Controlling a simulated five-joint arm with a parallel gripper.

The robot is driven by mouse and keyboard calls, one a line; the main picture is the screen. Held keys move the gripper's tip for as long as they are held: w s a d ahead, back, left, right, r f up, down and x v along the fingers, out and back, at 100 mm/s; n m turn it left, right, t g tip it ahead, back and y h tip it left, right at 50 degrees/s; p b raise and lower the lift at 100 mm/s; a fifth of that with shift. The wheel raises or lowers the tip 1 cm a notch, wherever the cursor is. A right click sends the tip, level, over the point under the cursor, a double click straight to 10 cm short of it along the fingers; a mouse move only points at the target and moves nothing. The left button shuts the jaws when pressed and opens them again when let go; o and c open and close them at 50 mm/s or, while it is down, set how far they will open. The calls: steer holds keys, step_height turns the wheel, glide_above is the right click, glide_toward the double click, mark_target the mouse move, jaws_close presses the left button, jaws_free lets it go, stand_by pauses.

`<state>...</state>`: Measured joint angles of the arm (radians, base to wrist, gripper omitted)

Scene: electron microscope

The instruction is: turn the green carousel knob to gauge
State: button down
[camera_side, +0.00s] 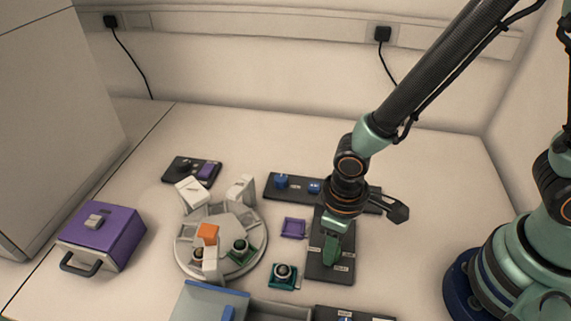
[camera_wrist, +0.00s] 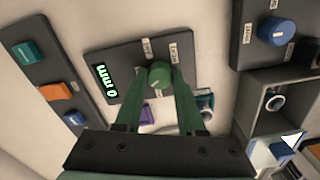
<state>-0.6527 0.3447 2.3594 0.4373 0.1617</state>
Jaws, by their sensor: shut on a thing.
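The green knob (camera_wrist: 160,73) sits on a dark panel (camera_wrist: 125,65) with white labels around it, their words too small and tilted to read. The panel's green display reads 0 mm. My gripper (camera_wrist: 162,84) is shut on the knob, one green finger on each side. I cannot tell which label the knob points to. In the side view my gripper (camera_side: 331,254) points down over the panel (camera_side: 328,275) and its fingers largely hide the knob. The round pale carousel (camera_side: 181,254), with an orange block (camera_side: 208,232) near its middle, stands left of the panel.
A purple box (camera_side: 105,236) with a handle stands at the far left. A small purple tray (camera_side: 293,228) and a teal holder (camera_side: 283,277) lie between carousel and panel. A dark strip with blue knobs (camera_side: 281,181) lies behind. A grey-blue box (camera_side: 205,304) is in front.

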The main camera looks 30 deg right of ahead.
steer(key=n, duration=0.4)
steer(key=shift+n, duration=2.2)
steer(key=c, duration=0.5)
jaws_free()
step_height(320, 180, up, 12)
